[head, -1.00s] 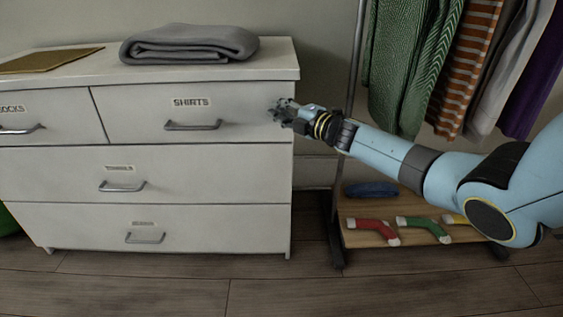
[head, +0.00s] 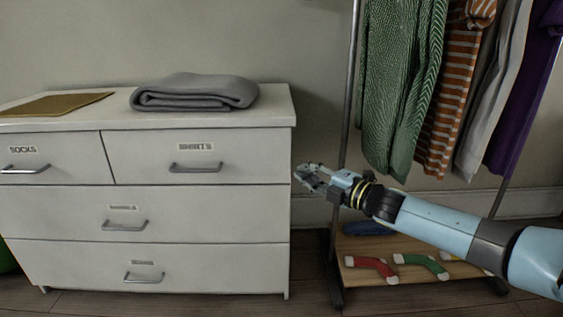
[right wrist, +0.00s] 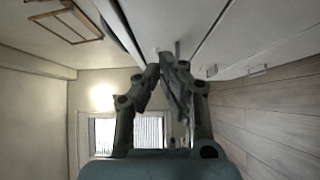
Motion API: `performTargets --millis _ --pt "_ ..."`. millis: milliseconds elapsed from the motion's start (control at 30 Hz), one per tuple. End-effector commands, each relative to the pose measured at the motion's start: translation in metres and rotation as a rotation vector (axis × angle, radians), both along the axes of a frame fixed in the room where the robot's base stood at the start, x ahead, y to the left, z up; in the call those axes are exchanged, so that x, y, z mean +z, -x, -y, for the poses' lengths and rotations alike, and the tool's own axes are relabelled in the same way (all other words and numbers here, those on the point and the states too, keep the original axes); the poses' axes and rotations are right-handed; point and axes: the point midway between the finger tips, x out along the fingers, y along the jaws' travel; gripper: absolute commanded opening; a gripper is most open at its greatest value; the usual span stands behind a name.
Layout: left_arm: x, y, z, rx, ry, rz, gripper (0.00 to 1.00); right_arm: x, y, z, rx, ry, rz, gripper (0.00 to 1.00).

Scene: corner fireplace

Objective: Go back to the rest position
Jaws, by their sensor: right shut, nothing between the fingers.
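My right gripper (head: 308,178) is at the right edge of the white dresser (head: 240,212), beside its upper right front corner. It points left and is shut and empty. In the right wrist view the fingers of my right gripper (right wrist: 167,62) come together at their tips with nothing between them, and the dresser front runs along the top. The drawers all look closed, including the one labelled SHIRTS (head: 232,152). My left gripper is not in view.
A folded grey cloth (head: 195,92) and a tan flat cloth (head: 52,104) lie on the dresser top. A clothes rack (head: 349,110) with hanging clothes stands behind my right arm. Its wooden shelf (head: 400,274) holds red (head: 371,267) and green (head: 422,263) socks.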

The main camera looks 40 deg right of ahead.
Motion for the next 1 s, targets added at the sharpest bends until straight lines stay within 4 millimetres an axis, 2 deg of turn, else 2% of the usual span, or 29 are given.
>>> performTargets --millis 233,333,367,467,567,600,667,700,767,800,867,900,967,1000 --pt "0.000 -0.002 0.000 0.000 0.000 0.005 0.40 0.000 0.003 0.000 0.000 0.001 0.000 0.00" --pt "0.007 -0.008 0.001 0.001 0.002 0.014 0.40 -0.007 0.013 -0.005 -0.001 -0.012 -0.021 0.00" --pt "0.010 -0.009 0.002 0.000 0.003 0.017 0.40 -0.012 0.019 -0.009 -0.002 -0.024 -0.034 0.00" --pt "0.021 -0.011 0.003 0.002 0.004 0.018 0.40 -0.052 0.048 -0.019 -0.037 -0.088 -0.123 0.00" --pt "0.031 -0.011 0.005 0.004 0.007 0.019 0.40 -0.114 0.094 -0.024 -0.127 -0.200 -0.276 0.00" --pt "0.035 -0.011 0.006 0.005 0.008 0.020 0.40 -0.140 0.117 -0.027 -0.173 -0.253 -0.347 0.00" --pt "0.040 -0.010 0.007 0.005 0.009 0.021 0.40 -0.178 0.152 -0.031 -0.246 -0.335 -0.452 0.00" --pt "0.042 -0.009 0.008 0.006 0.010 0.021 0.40 -0.201 0.177 -0.035 -0.297 -0.388 -0.520 0.00" --pt "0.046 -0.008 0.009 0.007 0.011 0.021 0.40 -0.233 0.216 -0.042 -0.377 -0.465 -0.620 0.00" --pt "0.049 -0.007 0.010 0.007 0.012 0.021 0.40 -0.253 0.244 -0.047 -0.433 -0.516 -0.686 0.00" --pt "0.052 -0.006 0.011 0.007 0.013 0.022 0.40 -0.280 0.287 -0.057 -0.520 -0.591 -0.783 0.00" --pt "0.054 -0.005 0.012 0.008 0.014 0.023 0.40 -0.296 0.316 -0.064 -0.580 -0.639 -0.845 0.00" --pt "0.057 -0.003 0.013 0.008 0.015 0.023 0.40 -0.317 0.360 -0.075 -0.676 -0.709 -0.937 0.00" --pt "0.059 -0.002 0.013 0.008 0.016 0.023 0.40 -0.329 0.391 -0.083 -0.743 -0.752 -0.994 0.00"
